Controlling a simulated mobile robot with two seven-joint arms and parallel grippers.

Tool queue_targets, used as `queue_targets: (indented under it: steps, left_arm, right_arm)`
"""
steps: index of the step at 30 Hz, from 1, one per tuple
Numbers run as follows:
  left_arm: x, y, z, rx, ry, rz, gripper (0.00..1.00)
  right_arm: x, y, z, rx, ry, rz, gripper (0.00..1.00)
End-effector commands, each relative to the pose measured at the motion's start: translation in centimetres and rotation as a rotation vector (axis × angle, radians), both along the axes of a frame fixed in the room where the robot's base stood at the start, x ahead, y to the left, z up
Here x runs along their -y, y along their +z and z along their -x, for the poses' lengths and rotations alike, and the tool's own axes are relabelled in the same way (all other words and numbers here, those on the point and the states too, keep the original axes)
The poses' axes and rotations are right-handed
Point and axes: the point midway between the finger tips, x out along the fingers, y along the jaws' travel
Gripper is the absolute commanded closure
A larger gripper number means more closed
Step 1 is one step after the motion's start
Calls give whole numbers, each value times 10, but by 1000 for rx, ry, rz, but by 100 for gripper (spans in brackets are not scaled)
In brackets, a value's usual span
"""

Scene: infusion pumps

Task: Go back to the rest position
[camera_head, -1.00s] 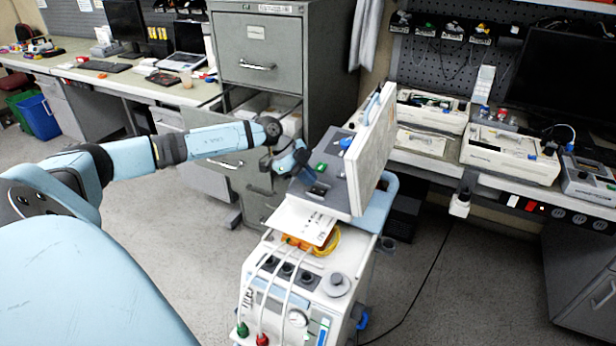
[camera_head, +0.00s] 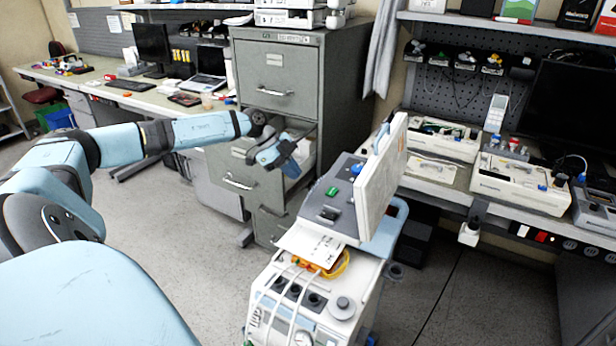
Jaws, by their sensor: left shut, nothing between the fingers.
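My left gripper (camera_head: 291,170) is at the end of the light-blue left arm that reaches in from the left. It is shut and empty, pointing down and to the right. It hangs in front of the open drawer of the grey filing cabinet (camera_head: 277,85), a little up and left of the medical cart's tilted screen unit (camera_head: 380,180). A gap shows between the gripper and the unit. My right gripper is not in view.
The white cart (camera_head: 335,298) with papers (camera_head: 311,243) and a coiled yellow cable (camera_head: 338,266) stands at the lower middle. A bench with infusion pumps (camera_head: 523,181) is at right, and a long desk (camera_head: 110,88) at back left. Grey floor is free at left.

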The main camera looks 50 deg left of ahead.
Motion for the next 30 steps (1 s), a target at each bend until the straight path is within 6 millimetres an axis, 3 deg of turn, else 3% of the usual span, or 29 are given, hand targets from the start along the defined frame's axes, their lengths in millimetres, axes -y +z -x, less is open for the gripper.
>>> queue_targets:
  steps: [6,25,28,30]
  left_arm:
    - [-12,10,6,1,0,0,100]
    - [-11,10,6,1,-1,2,100]
    - [2,3,4,17,-18,30,100]
    - [25,-9,1,54,-44,81,100]
  right_arm:
    - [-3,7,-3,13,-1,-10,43]
    - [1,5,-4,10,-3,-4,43]
    - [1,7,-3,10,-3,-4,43]
    - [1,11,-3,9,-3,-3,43]
